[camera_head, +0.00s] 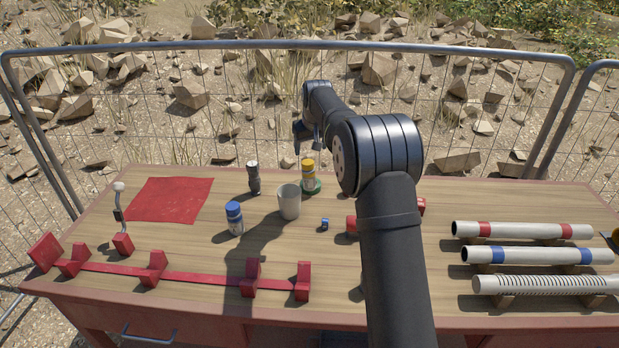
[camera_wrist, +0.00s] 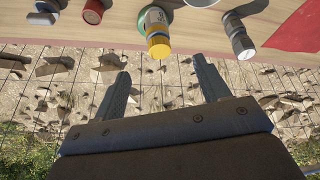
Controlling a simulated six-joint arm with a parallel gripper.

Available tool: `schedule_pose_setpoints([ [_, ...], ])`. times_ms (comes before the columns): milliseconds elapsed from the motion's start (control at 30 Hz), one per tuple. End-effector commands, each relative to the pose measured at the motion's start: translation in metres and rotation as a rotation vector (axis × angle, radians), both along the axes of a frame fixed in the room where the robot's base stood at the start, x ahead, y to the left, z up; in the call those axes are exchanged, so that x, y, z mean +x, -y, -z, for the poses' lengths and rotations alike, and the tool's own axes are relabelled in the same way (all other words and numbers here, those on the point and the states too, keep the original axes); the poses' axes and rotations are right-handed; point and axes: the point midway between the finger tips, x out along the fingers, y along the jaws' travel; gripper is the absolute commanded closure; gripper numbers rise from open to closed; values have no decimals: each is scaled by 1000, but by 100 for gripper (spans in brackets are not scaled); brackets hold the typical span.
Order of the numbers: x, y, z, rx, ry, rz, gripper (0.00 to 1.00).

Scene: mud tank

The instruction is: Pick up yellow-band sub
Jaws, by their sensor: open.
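A small cylinder with a yellow top (camera_head: 308,167) and a pale label stands upright on a green round base (camera_head: 312,186) near the back of the table. It shows in the wrist view (camera_wrist: 157,35), just beyond my open fingers. A yellow and dark piece (camera_head: 616,238) is cut off at the right edge. I cannot tell for certain which of these is the yellow-band sub. My gripper (camera_wrist: 160,72) is open and empty, apart from the yellow-topped cylinder. In the head view it shows small, behind and above that cylinder, partly hidden by my arm.
A grey cylinder (camera_head: 254,179), white cup (camera_head: 289,202) and blue-capped bottle (camera_head: 235,219) stand close by. Red-banded (camera_head: 525,230), blue-banded (camera_head: 535,255) and slotted (camera_head: 540,284) tubes lie at right. A red rack (camera_head: 200,279) is at front left, a red cloth (camera_head: 168,200) behind it.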

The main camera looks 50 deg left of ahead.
Motion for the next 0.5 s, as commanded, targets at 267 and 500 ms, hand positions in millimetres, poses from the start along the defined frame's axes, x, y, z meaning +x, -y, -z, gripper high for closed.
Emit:
schedule_pose_setpoints([
  [267,8,-13,43,-3,0,-2,31],
  [500,18,-30,89,-3,-1,-1,31],
])
